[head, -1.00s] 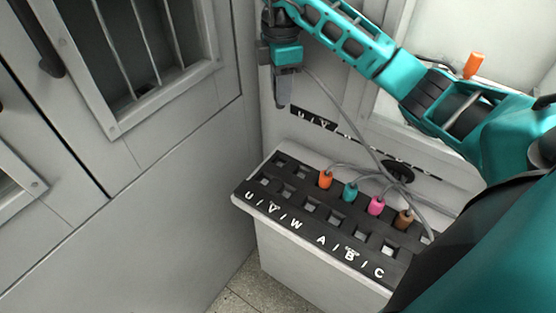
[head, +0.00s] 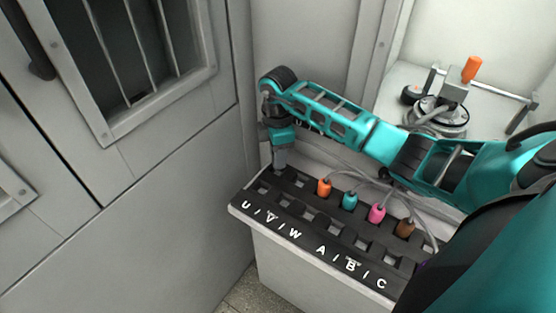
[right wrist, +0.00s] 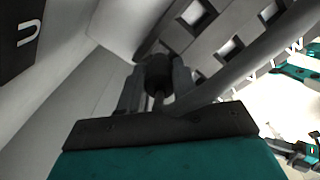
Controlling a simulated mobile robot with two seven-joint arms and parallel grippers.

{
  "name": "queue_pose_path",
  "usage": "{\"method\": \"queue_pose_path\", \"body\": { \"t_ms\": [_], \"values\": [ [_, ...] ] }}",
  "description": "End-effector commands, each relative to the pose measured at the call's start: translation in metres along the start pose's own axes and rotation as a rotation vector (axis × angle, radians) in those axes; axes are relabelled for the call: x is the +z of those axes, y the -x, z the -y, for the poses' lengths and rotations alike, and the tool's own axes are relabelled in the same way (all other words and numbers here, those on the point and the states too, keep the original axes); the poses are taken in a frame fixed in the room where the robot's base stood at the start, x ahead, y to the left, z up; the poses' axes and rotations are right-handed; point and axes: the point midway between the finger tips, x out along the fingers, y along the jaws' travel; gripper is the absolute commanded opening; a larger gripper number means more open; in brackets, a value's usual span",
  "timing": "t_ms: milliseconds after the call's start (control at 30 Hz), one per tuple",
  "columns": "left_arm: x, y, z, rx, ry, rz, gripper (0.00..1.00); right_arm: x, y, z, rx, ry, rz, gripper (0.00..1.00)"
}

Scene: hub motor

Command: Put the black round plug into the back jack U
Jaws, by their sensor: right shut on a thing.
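My right gripper (head: 279,164) points down over the back left of the black jack panel (head: 335,238), close above or at the back row near the U end. In the right wrist view its fingers (right wrist: 156,88) are shut on the black round plug (right wrist: 158,68), whose grey cable (right wrist: 245,68) runs off to the upper right. The back jack U is hidden behind the gripper in the head view, and I cannot tell whether the plug is in it. A front-row jack (head: 262,189) stands open above the letter U. My left gripper is not in view.
Orange (head: 324,187), teal (head: 350,200), pink (head: 377,213) and brown (head: 405,227) plugs stand in the panel with cables. The wall is close behind the panel. A barred door (head: 130,60) is left. A device with an orange handle (head: 471,69) stands back right.

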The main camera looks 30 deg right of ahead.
Motion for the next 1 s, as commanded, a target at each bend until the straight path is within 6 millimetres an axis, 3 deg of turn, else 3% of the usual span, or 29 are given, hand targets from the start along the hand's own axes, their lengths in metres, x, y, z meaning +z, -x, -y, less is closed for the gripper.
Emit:
{"method": "queue_pose_path", "body": {
  "t_ms": [133, 533, 567, 800, 1000],
  "values": [
    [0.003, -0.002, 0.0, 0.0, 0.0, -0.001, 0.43, 0.0, -0.024, 0.001, -0.004, -0.001, 0.0, 0.0],
    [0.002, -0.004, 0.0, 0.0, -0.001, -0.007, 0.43, 0.0, -0.029, 0.0, -0.001, 0.0, 0.0, 0.0],
    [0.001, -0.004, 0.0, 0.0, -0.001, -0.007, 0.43, 0.0, -0.028, 0.0, -0.001, 0.0, 0.0, 0.35],
    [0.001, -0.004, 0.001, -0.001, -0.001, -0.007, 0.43, 0.0, -0.028, 0.0, -0.001, 0.0, 0.0, 0.57],
    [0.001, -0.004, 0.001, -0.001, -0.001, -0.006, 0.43, 0.0, -0.028, 0.0, -0.001, 0.0, 0.0, 0.57]
  ]
}}
